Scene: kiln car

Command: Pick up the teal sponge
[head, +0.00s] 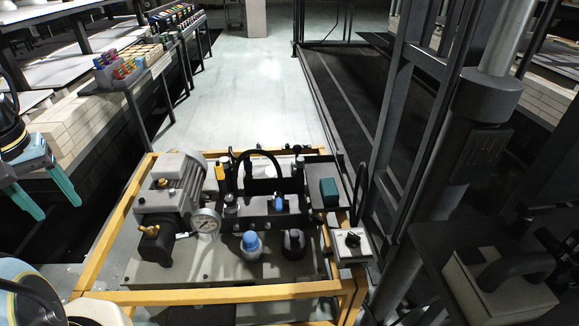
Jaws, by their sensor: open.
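The teal sponge (329,187) is a small dark teal block. It lies on a dark flat-topped box (322,164) at the right side of the yellow-framed machine. My gripper (58,211) is at the left edge of the head view, with two teal fingers spread apart and nothing between them. It is far to the left of the sponge, with the machine's motor and gauge between them in the picture.
The machine's yellow frame (215,295) holds a grey motor (168,185), a pressure gauge (205,220), a blue-capped part (251,243) and a black hoop. A switch box (349,243) and a dark upright post (440,180) stand right of it. Pale floor lies open behind.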

